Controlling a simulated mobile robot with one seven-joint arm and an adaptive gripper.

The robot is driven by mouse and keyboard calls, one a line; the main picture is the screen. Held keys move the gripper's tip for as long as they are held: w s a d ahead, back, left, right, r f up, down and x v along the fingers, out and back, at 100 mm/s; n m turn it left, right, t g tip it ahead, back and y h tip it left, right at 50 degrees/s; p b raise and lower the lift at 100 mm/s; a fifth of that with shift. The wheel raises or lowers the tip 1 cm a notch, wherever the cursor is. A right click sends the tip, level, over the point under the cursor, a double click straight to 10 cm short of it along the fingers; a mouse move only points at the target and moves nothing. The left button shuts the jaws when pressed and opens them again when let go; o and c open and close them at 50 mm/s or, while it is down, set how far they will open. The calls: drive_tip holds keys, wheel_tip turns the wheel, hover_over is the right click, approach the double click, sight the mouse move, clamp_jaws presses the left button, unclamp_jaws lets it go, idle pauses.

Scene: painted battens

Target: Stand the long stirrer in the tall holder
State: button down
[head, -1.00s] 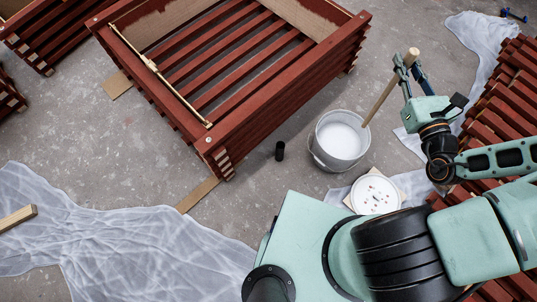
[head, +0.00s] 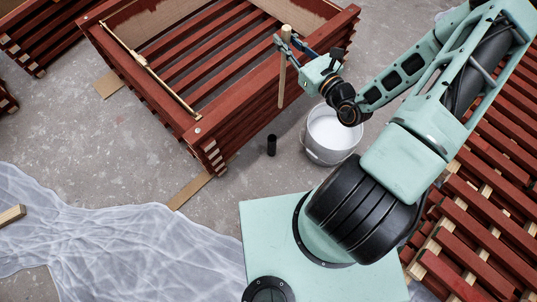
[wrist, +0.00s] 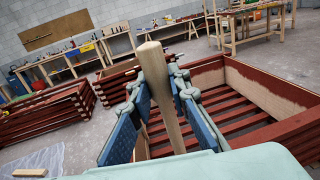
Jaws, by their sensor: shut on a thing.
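The long stirrer (head: 282,80) is a pale wooden stick, held close to upright. My gripper (head: 286,46) is shut on it near its upper end. In the wrist view the stirrer (wrist: 166,95) stands between the two blue finger pads (wrist: 160,105). Its lower end hangs in the air in front of the red batten frame. The tall holder is a small black upright cylinder (head: 271,145) on the concrete floor, below the stirrer's lower end in the head view and apart from it. The holder does not show in the wrist view.
A bucket of white paint (head: 312,154) stands to the right of the holder, under my arm. A large red slatted frame (head: 235,112) stands behind the holder. Plastic sheeting (head: 110,235) covers the floor at left. Red battens (head: 475,240) lie at right.

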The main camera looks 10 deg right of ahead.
drive_tip(key=w+f+m+h+b, duration=0.1)
drive_tip(key=w+f+b, duration=0.2)
drive_tip(key=f+b, duration=0.7)
drive_tip(key=w+a+f+h+b, duration=0.1)
drive_tip(key=w+f+b, duration=0.2)
drive_tip(key=f+b, duration=0.7)
drive_tip(key=w+f+m+t+h+b, duration=0.1)
drive_tip(key=f+b, duration=0.9)
drive_tip(key=f, duration=2.9)
drive_tip(key=shift+w+a+f+m+h, duration=0.15)
drive_tip(key=shift+w+f+m+h, duration=0.2)
drive_tip(key=shift+w, duration=0.9)
drive_tip(key=shift+b, duration=0.3)
drive_tip(key=c, duration=1.8)
unclamp_jaws()
drive_tip(key=shift+f, duration=0.2)
